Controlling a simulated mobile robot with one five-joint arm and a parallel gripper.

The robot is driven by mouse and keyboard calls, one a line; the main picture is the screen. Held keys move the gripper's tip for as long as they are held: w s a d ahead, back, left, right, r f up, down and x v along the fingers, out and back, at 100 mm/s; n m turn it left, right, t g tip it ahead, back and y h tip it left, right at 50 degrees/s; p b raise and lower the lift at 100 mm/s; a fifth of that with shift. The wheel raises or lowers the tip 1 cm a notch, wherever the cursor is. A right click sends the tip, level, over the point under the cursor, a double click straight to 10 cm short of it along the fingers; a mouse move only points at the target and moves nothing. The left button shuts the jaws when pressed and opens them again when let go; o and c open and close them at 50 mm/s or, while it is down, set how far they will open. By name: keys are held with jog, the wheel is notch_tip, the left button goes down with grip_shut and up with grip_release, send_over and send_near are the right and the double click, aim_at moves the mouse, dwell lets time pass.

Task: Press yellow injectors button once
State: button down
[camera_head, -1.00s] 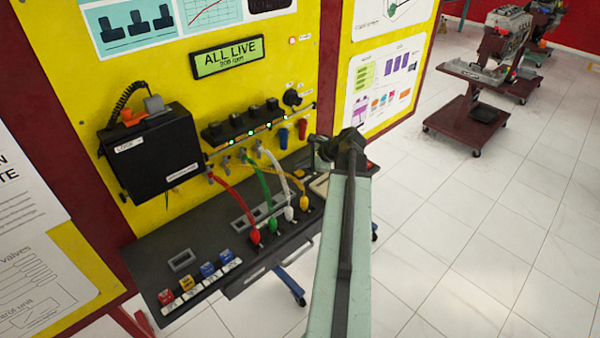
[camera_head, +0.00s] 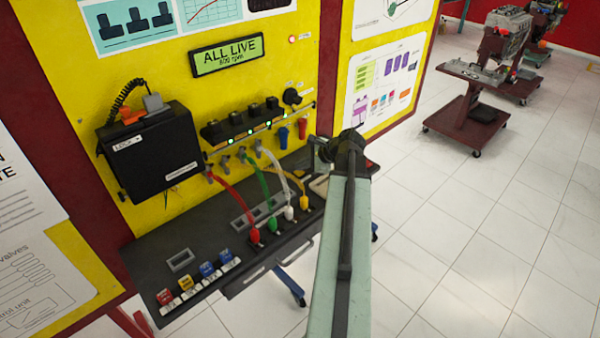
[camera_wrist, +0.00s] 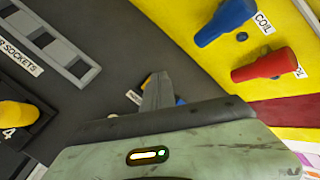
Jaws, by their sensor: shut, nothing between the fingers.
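In the wrist view my gripper (camera_wrist: 158,78) is shut and empty, its grey fingers pointing down at the dark bench top. A small yellow piece (camera_wrist: 146,79), likely the yellow injectors button, shows just beside and behind the fingertips, mostly hidden by them. A partly covered white label (camera_wrist: 133,97) lies next to it, and a bit of blue (camera_wrist: 180,101) shows on the other side. I cannot tell whether the fingers touch the yellow piece. In the head view my arm hides the fingertips and this spot.
The dark bench (camera_head: 150,255) holds red, yellow and blue labelled blocks (camera_head: 187,283) at its front left. Coloured leads (camera_head: 228,197) run from injectors to sockets. The display (camera_head: 227,56) reads ALL LIVE. Blue and red plugs (camera_wrist: 228,20) hang near my gripper.

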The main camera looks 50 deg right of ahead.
aim_at(302, 173)
jog(key=shift+f+b, duration=0.45)
jog(key=shift+b, duration=0.05)
dwell(0.3)
jog(key=shift+r, duration=0.1)
jog(key=shift+r+p, duration=0.8)
jog(key=shift+p, duration=0.15)
notch_tip(302, 173, up, 5)
jog(key=p, duration=0.5)
jog(key=shift+r, duration=0.1)
dwell(0.4)
jog(key=shift+f, duration=0.2)
